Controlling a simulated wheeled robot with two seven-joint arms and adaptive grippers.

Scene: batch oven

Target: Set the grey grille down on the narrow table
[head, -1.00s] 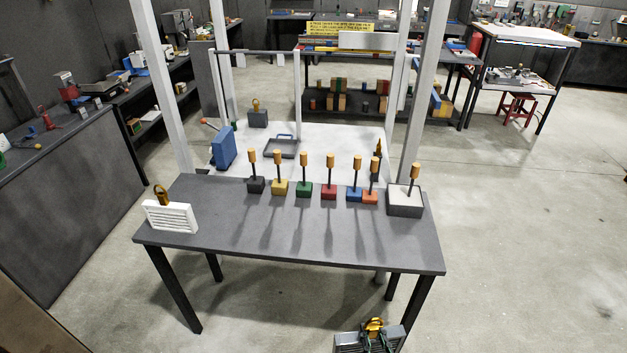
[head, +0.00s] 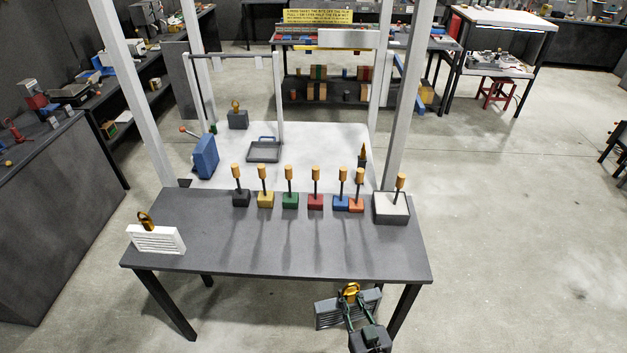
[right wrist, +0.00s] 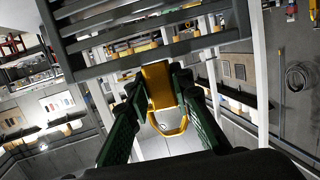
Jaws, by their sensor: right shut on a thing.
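The grey grille (head: 328,314) is a dark slatted panel with a gold handle (head: 350,289). My right gripper (head: 354,301) is shut on that handle. It holds the grille off the floor in front of the narrow table (head: 270,251), near its right front corner and apart from it. In the right wrist view the grille's slats (right wrist: 150,28) cross the top, and the gold handle (right wrist: 158,85) sits between my green finger pads. The narrow table is dark grey with black legs. My left gripper is not in view.
A white grille (head: 157,240) with a gold handle stands at the table's left end. Several coloured blocks with gold-topped posts line the back edge, with a pale block (head: 392,209) at right. The table's front middle is clear. White posts (head: 408,95) rise behind it.

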